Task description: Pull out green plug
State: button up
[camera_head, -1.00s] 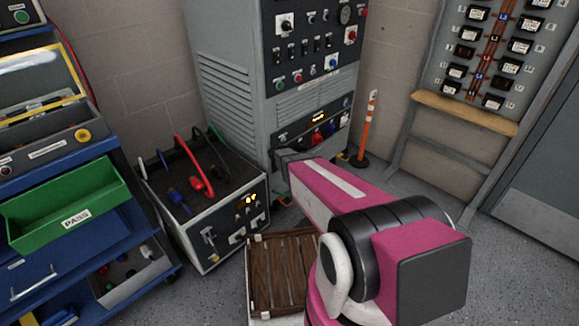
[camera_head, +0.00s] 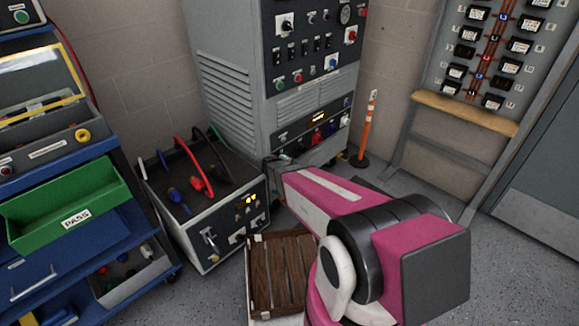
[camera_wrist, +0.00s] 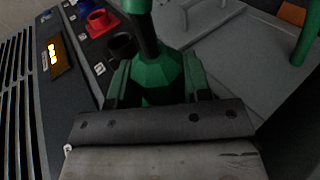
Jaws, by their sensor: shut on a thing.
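The green plug (camera_wrist: 166,72) is in the middle of the wrist view, with a dark neck and another green part above it. My gripper (camera_wrist: 157,84) is shut on the green plug, one finger on each side. A dark round socket (camera_wrist: 121,45) shows beside the plug on the panel. I cannot tell whether the plug's end still touches a socket. In the head view my gripper (camera_head: 275,166) is at the lower left of the grey cabinet (camera_head: 305,150), and the plug itself is not clear there.
Red (camera_wrist: 98,20) and blue sockets or plugs sit farther along the panel. A box with cables (camera_head: 205,205) stands left of my gripper. A wooden crate (camera_head: 280,275) lies below my arm. An orange post (camera_head: 368,125) stands right of the cabinet.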

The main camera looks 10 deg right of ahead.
jog(key=shift+s+d, duration=0.55)
jog(key=shift+s, duration=0.2)
jog(key=shift+s+d, duration=0.55)
jog(key=shift+s, duration=0.2)
dwell(0.7)
jog(key=s+d, duration=0.1)
jog(key=s, duration=0.1)
jog(key=s+d, duration=0.2)
dwell(0.6)
jog(key=shift+r, duration=0.1)
